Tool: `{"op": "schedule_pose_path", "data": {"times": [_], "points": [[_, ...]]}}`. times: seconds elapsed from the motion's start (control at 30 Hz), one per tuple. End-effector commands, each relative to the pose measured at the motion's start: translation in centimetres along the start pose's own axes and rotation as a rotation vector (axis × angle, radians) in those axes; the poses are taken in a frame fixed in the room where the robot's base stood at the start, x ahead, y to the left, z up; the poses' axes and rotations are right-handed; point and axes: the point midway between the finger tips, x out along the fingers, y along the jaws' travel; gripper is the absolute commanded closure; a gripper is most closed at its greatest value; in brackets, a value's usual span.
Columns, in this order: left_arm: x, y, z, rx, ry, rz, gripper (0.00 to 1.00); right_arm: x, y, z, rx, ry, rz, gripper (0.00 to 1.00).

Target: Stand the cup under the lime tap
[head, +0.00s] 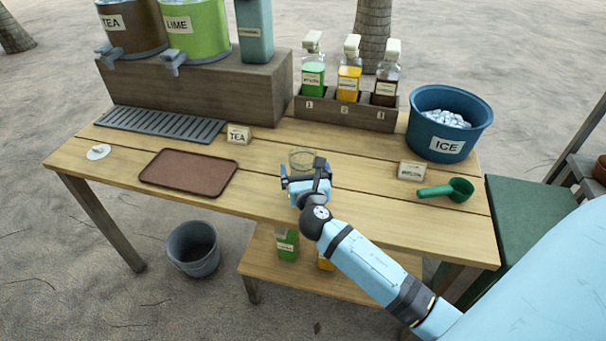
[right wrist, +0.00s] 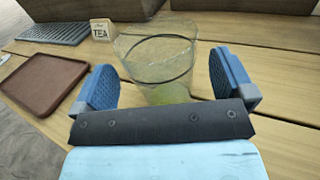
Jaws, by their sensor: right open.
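A clear cup (head: 302,158) stands upright on the table, right of the brown tray. It also shows in the right wrist view (right wrist: 165,62), with a dark ring round it and a greenish tint low down. My right gripper (head: 306,180) is open at the cup's near side. In the right wrist view its blue fingers (right wrist: 165,80) stand apart to the left and right of the cup, with gaps on both sides. The green LIME dispenser (head: 195,32) stands on the wooden riser at the back left, and its grey lime tap (head: 174,60) points forward. My left gripper is not in view.
A slatted drip grate (head: 160,123) lies below the taps. A brown tray (head: 188,173), TEA card (head: 238,134), bottle rack (head: 345,111), ICE bucket (head: 446,125) and green scoop (head: 450,190) stand around. The table between tray and cup is clear.

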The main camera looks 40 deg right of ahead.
Motion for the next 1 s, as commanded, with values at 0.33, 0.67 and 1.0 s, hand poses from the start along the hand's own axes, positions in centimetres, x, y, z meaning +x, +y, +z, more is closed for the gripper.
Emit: {"op": "schedule_pose_path", "data": {"times": [0.33,0.67,1.0], "points": [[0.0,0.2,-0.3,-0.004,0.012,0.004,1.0,2.9,0.0,-0.1,0.001,0.001,-0.001,0.0],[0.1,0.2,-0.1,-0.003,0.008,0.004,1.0,2.8,0.0,0.0,0.001,0.0,-0.001,0.48],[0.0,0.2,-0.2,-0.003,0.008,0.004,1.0,2.8,0.0,0.2,0.001,-0.001,-0.001,0.56]]}}
